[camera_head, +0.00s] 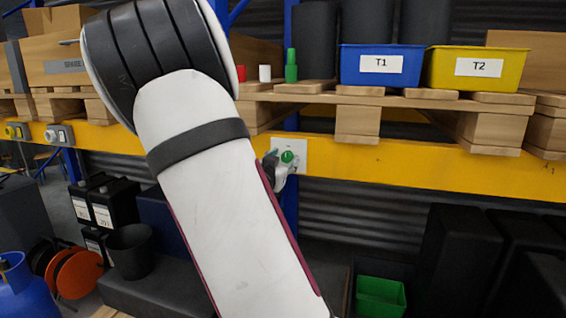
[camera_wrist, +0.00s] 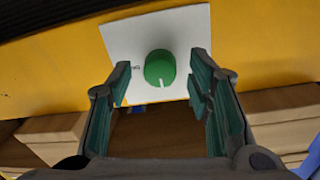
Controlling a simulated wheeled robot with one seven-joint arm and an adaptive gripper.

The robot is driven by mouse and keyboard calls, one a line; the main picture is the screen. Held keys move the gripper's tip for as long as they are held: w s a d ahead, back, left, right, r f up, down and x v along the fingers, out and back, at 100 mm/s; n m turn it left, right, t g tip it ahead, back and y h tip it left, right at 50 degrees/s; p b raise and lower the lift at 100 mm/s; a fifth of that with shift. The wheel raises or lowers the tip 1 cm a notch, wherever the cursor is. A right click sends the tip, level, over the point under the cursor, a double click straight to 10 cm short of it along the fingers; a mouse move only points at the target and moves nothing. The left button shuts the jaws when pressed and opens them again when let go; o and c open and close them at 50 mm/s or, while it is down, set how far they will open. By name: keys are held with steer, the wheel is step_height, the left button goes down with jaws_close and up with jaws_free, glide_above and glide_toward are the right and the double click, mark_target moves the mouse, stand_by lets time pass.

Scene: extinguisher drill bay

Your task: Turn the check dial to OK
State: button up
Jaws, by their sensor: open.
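The check dial is a round green knob (camera_wrist: 160,68) with a white pointer mark, on a white plate (camera_wrist: 118,38) fixed to the yellow beam. In the wrist view the mark is at the knob's lower edge, and a small dark marking on the plate to the left is too small to read. My gripper (camera_wrist: 160,88) is open, with one finger on each side of the knob and gaps between. In the head view the knob (camera_head: 287,156) shows beside my gripper (camera_head: 282,163), partly behind my arm.
A blue bin T1 (camera_head: 378,70) and a yellow bin T2 (camera_head: 478,72) stand on the wooden pallet shelf above the beam. Small green, white and red items stand left of them. Other switches (camera_head: 60,136) sit far left on the beam. A green crate (camera_head: 380,296) is below.

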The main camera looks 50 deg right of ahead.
steer(key=shift+d, duration=0.1)
jaws_close()
steer(key=shift+m, duration=0.3)
steer(key=m+b, duration=0.3)
steer(key=shift+w+f+m, duration=0.1)
steer(key=shift+m, duration=0.2)
steer(key=m+b, duration=0.4)
steer(key=shift+m+y+b, duration=0.3)
steer(key=m+b, duration=0.4)
steer(key=b, duration=0.1)
steer(key=m+b, duration=0.4)
steer(key=b, duration=0.1)
steer(key=shift+r+m+t+b, duration=0.2)
steer(key=shift+m+t+b, duration=0.1)
